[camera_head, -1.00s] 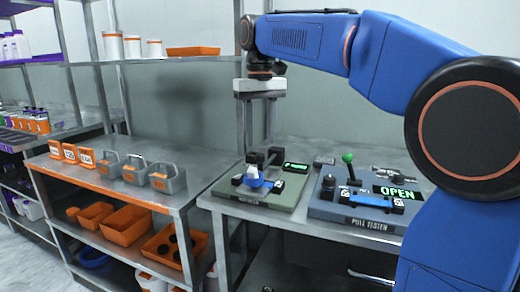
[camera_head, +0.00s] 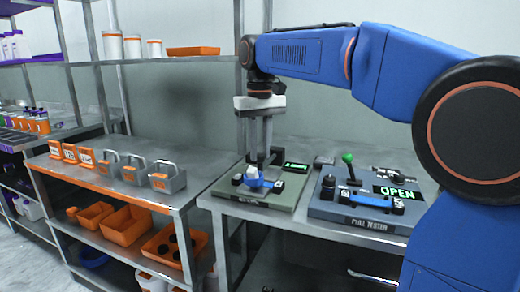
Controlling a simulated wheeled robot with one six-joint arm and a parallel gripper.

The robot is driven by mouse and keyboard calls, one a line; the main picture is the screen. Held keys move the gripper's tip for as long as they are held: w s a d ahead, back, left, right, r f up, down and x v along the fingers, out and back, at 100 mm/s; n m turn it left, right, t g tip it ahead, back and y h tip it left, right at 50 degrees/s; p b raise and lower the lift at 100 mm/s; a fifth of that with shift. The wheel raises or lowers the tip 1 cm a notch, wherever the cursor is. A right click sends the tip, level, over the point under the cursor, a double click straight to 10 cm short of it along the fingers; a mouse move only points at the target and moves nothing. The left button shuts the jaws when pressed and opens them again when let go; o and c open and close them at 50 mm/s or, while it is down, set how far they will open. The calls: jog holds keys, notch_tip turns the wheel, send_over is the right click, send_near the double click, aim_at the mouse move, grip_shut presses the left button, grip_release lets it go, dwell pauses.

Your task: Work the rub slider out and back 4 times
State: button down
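The rub tester (camera_head: 285,203) is a grey-green plate at the left end of the right bench. On it are a white block (camera_head: 252,172), a blue webbing strip (camera_head: 262,184) and dark fittings. The slider's grip is partly hidden behind my fingers. My gripper (camera_head: 260,158) points straight down over the tester, with its two grey fingers a little apart and their tips at the dark parts just behind the white block. I cannot tell whether they hold the slider.
The pull tester (camera_head: 325,208) stands close on the right, with a green-knobbed lever (camera_head: 347,158) and a display reading OPEN (camera_head: 397,191). A small green display (camera_head: 295,167) is behind the rub tester. Grey caddies (camera_head: 167,180) stand on the left bench.

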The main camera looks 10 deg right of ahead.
send_over(273, 155)
jog(key=shift+s+a+r, duration=0.1)
jog(key=shift+a, duration=0.05)
dwell(0.3)
jog(key=c, duration=1.5)
grip_release()
jog(key=shift+c, duration=0.2)
